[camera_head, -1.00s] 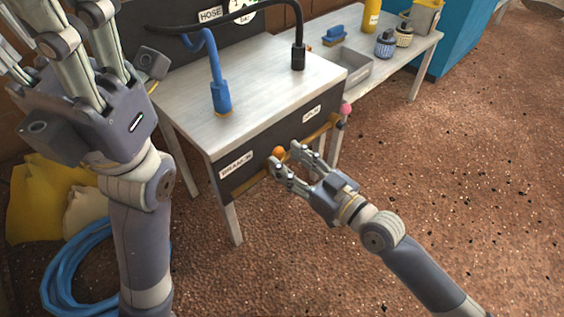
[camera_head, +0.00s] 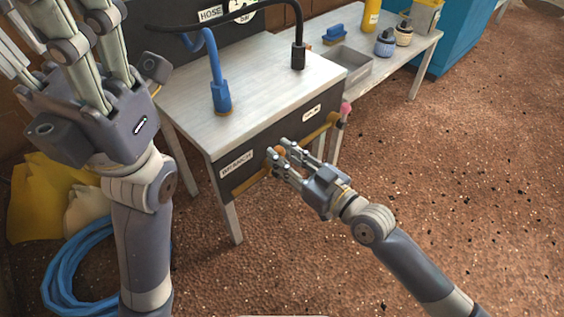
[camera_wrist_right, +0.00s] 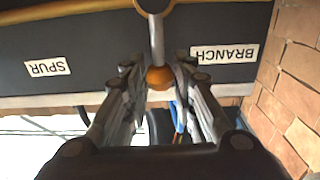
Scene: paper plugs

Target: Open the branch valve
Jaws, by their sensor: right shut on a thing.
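The branch valve has a lever with an orange knob (camera_wrist_right: 160,77), on the dark front panel beside the BRANCH label (camera_head: 236,164). In the right wrist view the metal lever (camera_wrist_right: 157,40) runs from a round hub down to the knob. My right gripper (camera_head: 279,154) is at the panel front, shut on the knob, with a finger on each side of it. In the head view the fingers mostly hide the knob. My left gripper (camera_head: 62,45) is raised at the upper left, away from the valve, its fingertips cut off by the frame edge.
The spur valve's pink knob (camera_head: 346,108) is at the panel's right end, near the SPUR label (camera_wrist_right: 48,67). A blue hose plug (camera_head: 221,97) and a black plug (camera_head: 298,56) stand on the bench (camera_head: 262,75). The floor in front is clear.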

